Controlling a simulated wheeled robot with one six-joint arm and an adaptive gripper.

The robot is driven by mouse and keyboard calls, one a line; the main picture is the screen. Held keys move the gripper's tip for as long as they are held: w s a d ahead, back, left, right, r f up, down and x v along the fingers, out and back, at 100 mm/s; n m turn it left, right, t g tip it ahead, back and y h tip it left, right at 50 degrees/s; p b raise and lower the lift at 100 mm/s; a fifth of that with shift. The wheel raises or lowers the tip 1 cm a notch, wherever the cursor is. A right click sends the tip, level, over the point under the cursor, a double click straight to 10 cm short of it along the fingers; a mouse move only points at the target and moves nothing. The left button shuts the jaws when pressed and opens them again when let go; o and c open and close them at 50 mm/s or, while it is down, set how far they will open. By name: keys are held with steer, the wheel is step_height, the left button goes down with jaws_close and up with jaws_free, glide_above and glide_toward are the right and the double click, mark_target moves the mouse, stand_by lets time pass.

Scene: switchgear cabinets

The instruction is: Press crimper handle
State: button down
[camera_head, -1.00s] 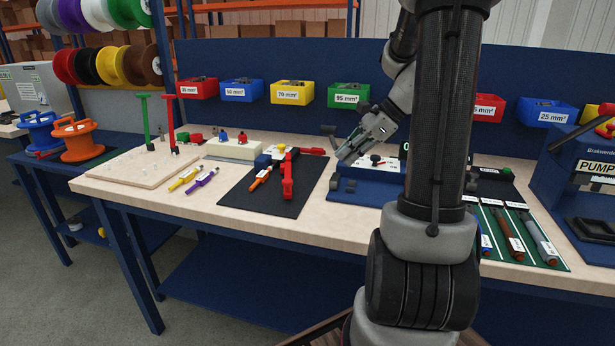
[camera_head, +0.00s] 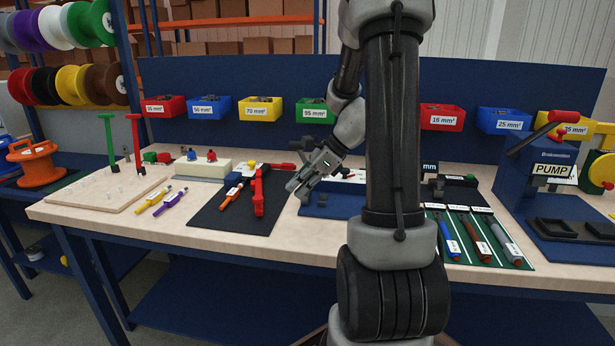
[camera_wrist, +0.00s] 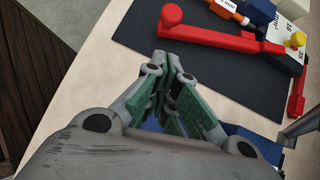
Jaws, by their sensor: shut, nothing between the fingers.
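A red tool with long handles (camera_head: 258,192) lies on a dark mat (camera_head: 215,215) on the bench; it looks like a hand crimper. In the wrist view its red handle bar (camera_wrist: 225,38) ends in a round red knob (camera_wrist: 172,14), and a second red bar (camera_wrist: 296,98) shows at right. A white block (camera_wrist: 291,32) with numbers and a yellow knob joins them. My gripper (camera_head: 292,187) is shut and empty, just right of the red tool in the head view. In the wrist view my fingertips (camera_wrist: 172,62) point toward the red bar, apart from it.
A blue-based device (camera_head: 325,207) stands beside and partly behind my gripper. An orange-handled tool (camera_head: 233,191) lies left of the red tool. A blue pump unit (camera_head: 560,190) with a red-ended lever stands at right. Coloured bins line the back panel.

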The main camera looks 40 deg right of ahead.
steer(key=w+a+f, duration=0.1)
steer(key=a, duration=0.1)
steer(key=w+a+f, duration=0.1)
steer(key=a, duration=0.1)
steer(key=shift+w+f, duration=0.35)
steer(key=shift+w+a, duration=0.3)
steer(key=shift+a, duration=0.15)
steer(key=w+a+m, duration=0.1)
steer(key=a, duration=0.1)
steer(key=w+a+m+t+h, duration=0.1)
steer(key=a, duration=0.2)
steer(key=w+a+m, duration=0.1)
steer(key=a, duration=0.2)
steer(key=shift+w+a+t, duration=0.25)
steer(key=shift+w+t, duration=0.05)
steer(key=shift+w, duration=0.1)
steer(key=shift+w+a, duration=0.2)
steer(key=shift+a, duration=0.15)
